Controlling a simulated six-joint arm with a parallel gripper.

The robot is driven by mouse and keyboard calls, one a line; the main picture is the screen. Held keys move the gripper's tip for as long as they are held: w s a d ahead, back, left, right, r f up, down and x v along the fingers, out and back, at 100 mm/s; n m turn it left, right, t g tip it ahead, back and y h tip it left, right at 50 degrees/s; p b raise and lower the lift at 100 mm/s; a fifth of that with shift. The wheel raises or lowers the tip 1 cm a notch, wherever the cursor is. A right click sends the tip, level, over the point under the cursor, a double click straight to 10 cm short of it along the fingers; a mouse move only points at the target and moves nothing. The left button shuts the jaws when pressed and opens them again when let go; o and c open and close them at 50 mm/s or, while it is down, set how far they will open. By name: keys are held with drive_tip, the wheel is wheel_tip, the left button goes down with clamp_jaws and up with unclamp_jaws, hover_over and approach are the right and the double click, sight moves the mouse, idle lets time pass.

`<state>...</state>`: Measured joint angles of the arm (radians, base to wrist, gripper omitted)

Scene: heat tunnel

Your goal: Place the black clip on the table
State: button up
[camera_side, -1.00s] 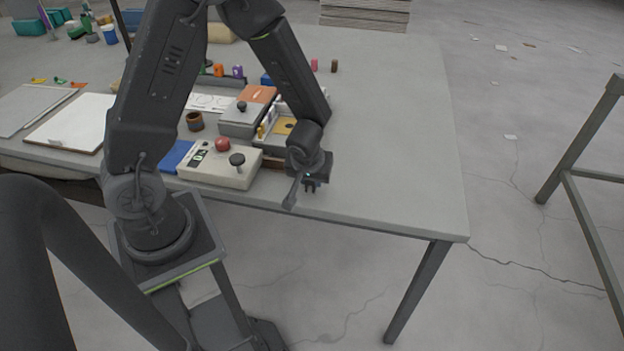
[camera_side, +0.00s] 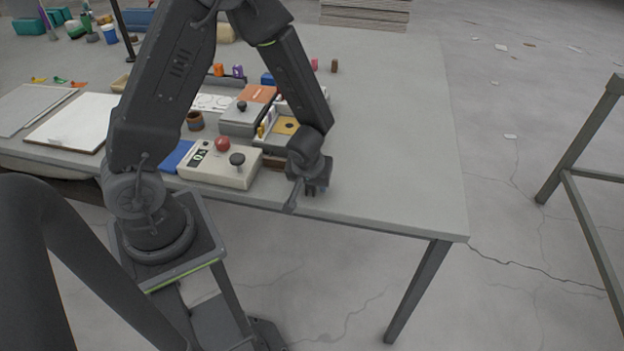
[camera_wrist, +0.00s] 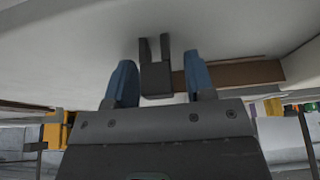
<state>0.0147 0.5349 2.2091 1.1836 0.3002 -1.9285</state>
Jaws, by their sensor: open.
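The black clip (camera_wrist: 155,80) shows in the wrist view as a small dark block with two prongs. It is between the two blue-grey fingers of my gripper (camera_wrist: 159,62), with a visible gap on each side. The pale table surface lies right behind the clip; I cannot tell whether the clip rests on it. In the side view my gripper (camera_side: 317,190) is low, close to the front edge of the grey table (camera_side: 400,150). The clip cannot be made out clearly there.
A beige control box (camera_side: 215,172) with a red knob stands left of my gripper. An orange-topped grey box (camera_side: 250,110) and other small devices stand behind it. The table's right side is clear. The front edge is very near.

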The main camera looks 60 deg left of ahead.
drive_tip(key=shift+r, duration=0.1)
drive_tip(key=s+d+r+m+h, duration=0.1)
drive_tip(key=s+d+r+m, duration=0.1)
drive_tip(key=r, duration=0.7)
drive_tip(key=s+d+r+m+t+h, duration=0.1)
drive_tip(key=s+d+r+m, duration=0.2)
drive_tip(key=s+r, duration=0.4)
drive_tip(key=s+d+r+m+t+h, duration=0.1)
drive_tip(key=s+r+m, duration=0.3)
drive_tip(key=r, duration=0.7)
drive_tip(key=shift+s+d, duration=0.45)
drive_tip(key=shift+d, duration=0.2)
